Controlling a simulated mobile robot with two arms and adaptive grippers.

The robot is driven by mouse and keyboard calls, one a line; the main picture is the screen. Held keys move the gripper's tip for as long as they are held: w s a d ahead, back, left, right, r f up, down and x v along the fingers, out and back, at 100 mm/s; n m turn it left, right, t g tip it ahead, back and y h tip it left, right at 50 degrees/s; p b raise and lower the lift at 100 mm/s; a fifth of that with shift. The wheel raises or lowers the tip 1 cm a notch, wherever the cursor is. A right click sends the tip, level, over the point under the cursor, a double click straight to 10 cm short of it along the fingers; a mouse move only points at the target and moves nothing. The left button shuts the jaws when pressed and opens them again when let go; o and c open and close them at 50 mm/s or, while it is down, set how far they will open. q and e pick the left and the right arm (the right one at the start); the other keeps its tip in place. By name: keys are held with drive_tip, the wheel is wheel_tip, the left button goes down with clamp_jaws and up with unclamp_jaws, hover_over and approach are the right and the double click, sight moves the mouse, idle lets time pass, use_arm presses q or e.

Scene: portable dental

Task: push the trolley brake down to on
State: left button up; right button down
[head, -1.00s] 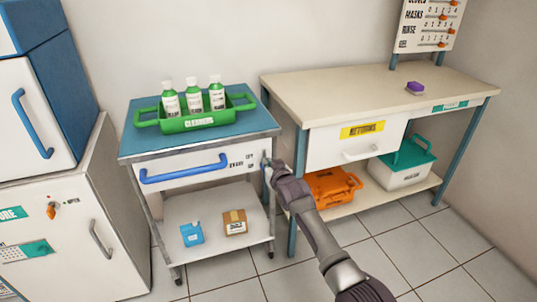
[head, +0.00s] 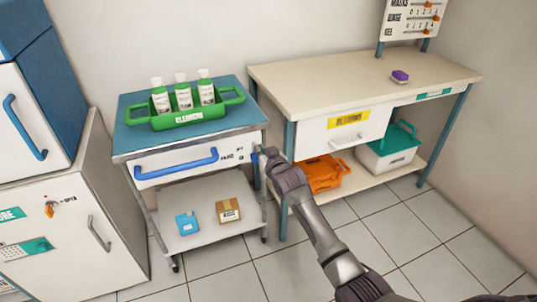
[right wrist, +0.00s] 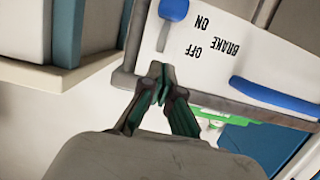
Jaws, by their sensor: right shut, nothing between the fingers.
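The trolley (head: 135,104) stands at centre left in the head view, with a blue top and a white front panel. In the right wrist view, which is upside down, the blue brake knob (right wrist: 173,9) sits at the ON end of its slot, beside the printed ON and away from OFF. My right gripper (head: 267,153) is at the panel's right edge. In the wrist view its fingertips (right wrist: 160,82) are shut and empty, near the OFF end and apart from the knob. My left gripper is not in view.
A green tray (head: 182,123) with three bottles stands on the trolley; a blue carton (head: 187,223) and brown box (head: 228,210) are on its lower shelf. A bench (head: 350,85) stands close on the right, with an orange case (head: 325,177) below. Floor in front is clear.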

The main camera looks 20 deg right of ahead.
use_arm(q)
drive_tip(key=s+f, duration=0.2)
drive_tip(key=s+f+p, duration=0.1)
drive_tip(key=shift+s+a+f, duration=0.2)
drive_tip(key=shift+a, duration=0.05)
use_arm(e)
drive_tip(key=v, duration=0.6)
drive_tip(key=shift+s+r, duration=0.1)
drive_tip(key=shift+s, duration=0.05)
